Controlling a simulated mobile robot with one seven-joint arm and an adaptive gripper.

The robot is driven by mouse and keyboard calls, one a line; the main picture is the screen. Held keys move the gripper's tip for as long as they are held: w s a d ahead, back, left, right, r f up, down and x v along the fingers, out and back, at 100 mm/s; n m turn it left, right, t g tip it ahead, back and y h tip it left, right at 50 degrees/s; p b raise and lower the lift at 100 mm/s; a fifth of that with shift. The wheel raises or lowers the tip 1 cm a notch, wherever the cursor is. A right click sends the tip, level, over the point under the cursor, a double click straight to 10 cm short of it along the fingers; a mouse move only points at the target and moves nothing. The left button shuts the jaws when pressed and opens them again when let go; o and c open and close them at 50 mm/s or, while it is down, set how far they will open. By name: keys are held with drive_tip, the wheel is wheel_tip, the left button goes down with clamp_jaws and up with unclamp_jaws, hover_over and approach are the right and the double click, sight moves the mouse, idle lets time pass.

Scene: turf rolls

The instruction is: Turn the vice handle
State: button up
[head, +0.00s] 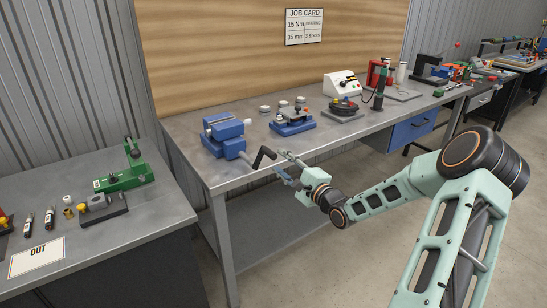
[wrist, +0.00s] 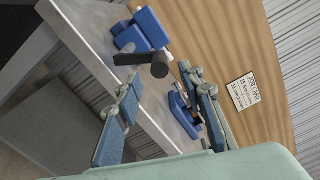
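The blue vice (head: 225,136) stands at the near left corner of the grey workbench. Its dark crank handle (head: 262,158) sticks out past the bench's front edge. My gripper (head: 284,166) is just to the right of the handle, with its fingers apart and pointing towards it. In the wrist view the vice (wrist: 143,32) is at the top. The handle (wrist: 138,58) ends in a dark round knob (wrist: 160,66) that shows between the tips of my open fingers. Nothing is held, and I cannot tell whether a finger touches the knob.
A job card (head: 304,26) hangs on the wooden wall panel. A side table (head: 140,222) with a green press (head: 124,176) is at left.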

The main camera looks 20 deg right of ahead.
drive_tip(key=shift+v, duration=2.35)
